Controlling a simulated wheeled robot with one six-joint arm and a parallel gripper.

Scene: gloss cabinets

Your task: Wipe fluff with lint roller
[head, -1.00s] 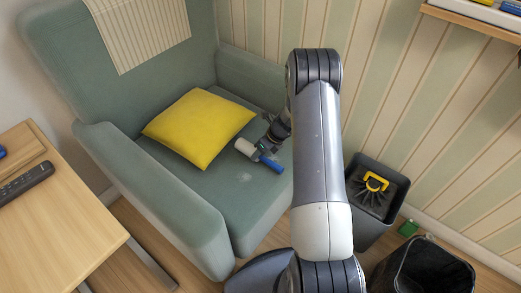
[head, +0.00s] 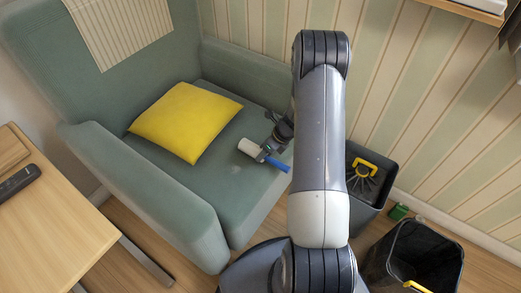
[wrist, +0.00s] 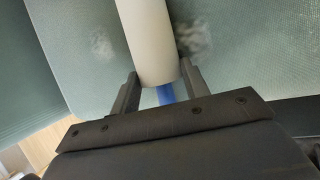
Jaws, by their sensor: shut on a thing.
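My gripper (wrist: 158,84) is shut on the lint roller, near where its white roll (wrist: 148,38) meets its blue handle (wrist: 165,95). In the head view the lint roller (head: 250,147) is over the green armchair's seat (head: 215,190), in front of the yellow cushion. I cannot tell whether the roll touches the seat. A pale fluff patch (wrist: 102,42) shows left of the roll in the wrist view, and a greyish fluff patch (wrist: 195,38) shows right of it, partly hidden by the roll. In the head view a faint pale patch (head: 234,168) lies on the seat.
The yellow cushion (head: 186,121) lies at the back of the seat, between the chair's arms. A wooden table (head: 45,220) with a black remote (head: 18,183) stands at left. Two dark bins (head: 368,190) (head: 430,255) stand on the floor at right, by the striped wall.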

